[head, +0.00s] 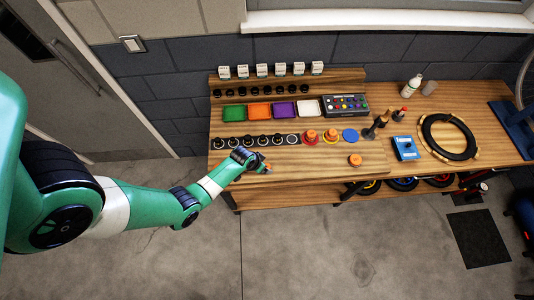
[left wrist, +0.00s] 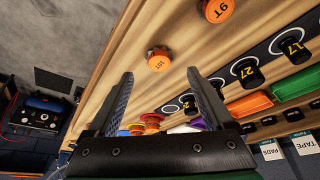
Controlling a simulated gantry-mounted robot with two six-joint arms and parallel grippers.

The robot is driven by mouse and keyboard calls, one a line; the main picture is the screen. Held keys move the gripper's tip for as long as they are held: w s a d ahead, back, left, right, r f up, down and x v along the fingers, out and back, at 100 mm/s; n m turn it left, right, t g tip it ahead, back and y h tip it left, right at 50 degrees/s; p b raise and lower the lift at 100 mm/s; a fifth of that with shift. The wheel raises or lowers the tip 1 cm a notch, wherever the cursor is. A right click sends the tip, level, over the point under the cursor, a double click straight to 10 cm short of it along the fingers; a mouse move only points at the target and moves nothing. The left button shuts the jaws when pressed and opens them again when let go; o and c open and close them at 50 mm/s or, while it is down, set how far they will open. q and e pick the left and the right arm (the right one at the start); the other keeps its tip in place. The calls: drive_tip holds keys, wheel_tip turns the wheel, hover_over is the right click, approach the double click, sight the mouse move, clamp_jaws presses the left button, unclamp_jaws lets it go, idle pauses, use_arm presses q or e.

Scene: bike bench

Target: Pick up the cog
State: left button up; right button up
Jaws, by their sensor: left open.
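Two loose orange cogs lie on the wooden bench (head: 330,178). The one marked 10T (left wrist: 158,60) shows just beyond and between my left fingertips in the left wrist view. The one marked 9T (left wrist: 217,10) is higher and to the right there. In the head view one orange cog (head: 354,160) lies near the bench front, and some orange (head: 267,168) shows right at my left gripper (head: 259,164). The left wrist view shows that gripper (left wrist: 165,82) open, with nothing between its fingers. My right gripper is out of view.
Coloured trays (head: 259,112) and white boxes (head: 261,71) stand farther back. Bottles, a blue box (head: 405,148) and a black ring (head: 448,137) are to the right.

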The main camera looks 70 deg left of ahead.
use_arm(q)
drive_tip(key=b+x, duration=0.4)
drive_tip(key=x, duration=0.1)
drive_tip(key=shift+w+f+b, duration=0.1)
drive_tip(key=shift+w+b, duration=0.05)
drive_tip(key=shift+b, duration=0.25)
clamp_jaws()
